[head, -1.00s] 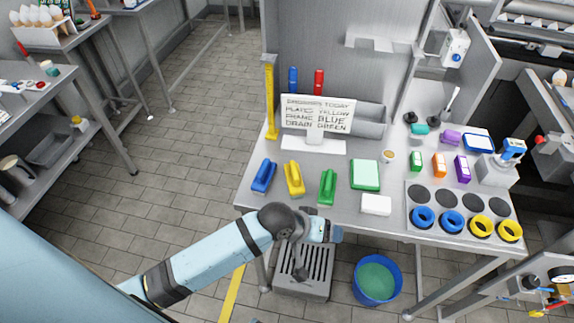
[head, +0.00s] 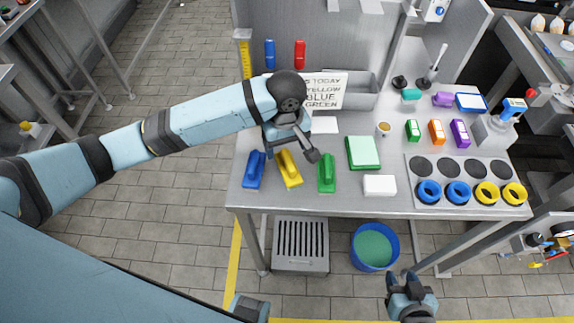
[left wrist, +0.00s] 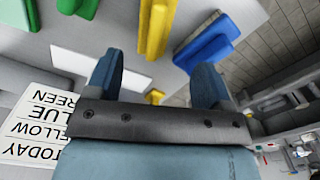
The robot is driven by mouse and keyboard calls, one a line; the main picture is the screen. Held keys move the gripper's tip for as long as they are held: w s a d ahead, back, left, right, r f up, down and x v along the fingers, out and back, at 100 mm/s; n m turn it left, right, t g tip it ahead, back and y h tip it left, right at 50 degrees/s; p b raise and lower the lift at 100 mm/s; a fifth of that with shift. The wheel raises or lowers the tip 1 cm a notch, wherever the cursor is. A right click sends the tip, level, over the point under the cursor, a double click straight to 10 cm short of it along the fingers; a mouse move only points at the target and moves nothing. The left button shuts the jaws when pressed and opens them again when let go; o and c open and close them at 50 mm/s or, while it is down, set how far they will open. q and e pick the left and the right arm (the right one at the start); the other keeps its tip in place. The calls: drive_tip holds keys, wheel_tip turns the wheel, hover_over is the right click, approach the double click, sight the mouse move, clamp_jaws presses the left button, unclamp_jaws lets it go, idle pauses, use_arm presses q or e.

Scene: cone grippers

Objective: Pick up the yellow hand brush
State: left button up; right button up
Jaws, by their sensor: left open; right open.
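The yellow hand brush (head: 291,174) lies on the steel table between a blue brush (head: 254,170) and a green brush (head: 327,174). My left gripper (head: 291,152) is open and empty, just above the brush's far end, which it partly hides. In the left wrist view the yellow brush (left wrist: 158,25) lies in line with the gap between the fingers of my left gripper (left wrist: 155,78). I cannot tell how high the fingers are above it. My right gripper (head: 402,277) is open and empty, in front of the table near the bottom.
A sign (head: 326,90) stands behind the left gripper, partly hidden by it. A green pad (head: 363,153) and a white block (head: 380,185) lie right of the brushes. A blue bucket (head: 373,232) stands on the floor below the table's front edge.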

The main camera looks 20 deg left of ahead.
sight(286, 160)
use_arm(q)
wheel_tip(286, 160, down, 5)
drive_tip(key=shift+r, duration=0.2)
drive_tip(key=shift+w+d+f, duration=0.1)
drive_tip(key=shift+f, duration=1.25)
drive_tip(key=shift+w+d+f, duration=0.1)
drive_tip(key=shift+f, duration=1.2)
drive_tip(key=c, duration=1.1)
drive_tip(key=shift+r, duration=0.1)
wheel_tip(286, 160, up, 20)
